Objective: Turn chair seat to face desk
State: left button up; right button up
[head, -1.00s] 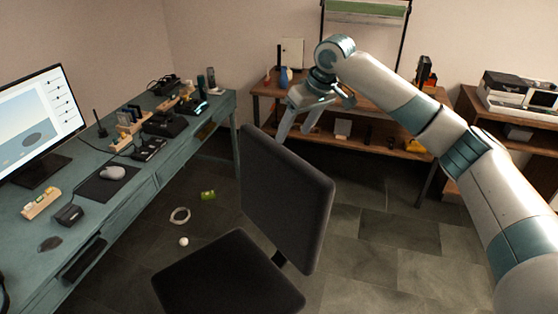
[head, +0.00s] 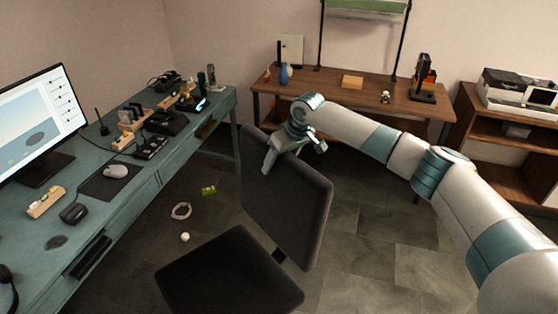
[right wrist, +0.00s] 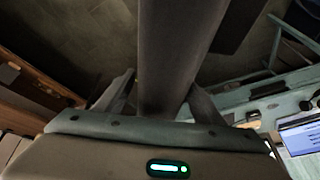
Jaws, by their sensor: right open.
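The dark chair stands in the middle of the head view. Its backrest (head: 288,200) is upright and its seat (head: 228,275) lies to the lower left of it. The teal desk (head: 130,205) runs along the left side. My right gripper (head: 280,165) is at the top edge of the backrest, pointing down. In the right wrist view the backrest (right wrist: 175,60) runs edge-on between the two open fingers (right wrist: 155,98). I cannot tell whether either finger touches it. My left gripper is not in view.
A monitor (head: 38,125), a mouse (head: 115,171) and small devices stand on the desk. A white ring (head: 181,211), a white ball (head: 185,237) and a green item (head: 208,190) lie on the floor. A wooden table (head: 345,92) and a printer shelf (head: 510,130) stand behind.

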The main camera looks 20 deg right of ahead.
aim_at(231, 273)
jog(key=k+j+z, duration=0.15)
jog(key=k+z, duration=0.55)
jog(key=k+j, duration=0.05)
jog(key=k, duration=0.05)
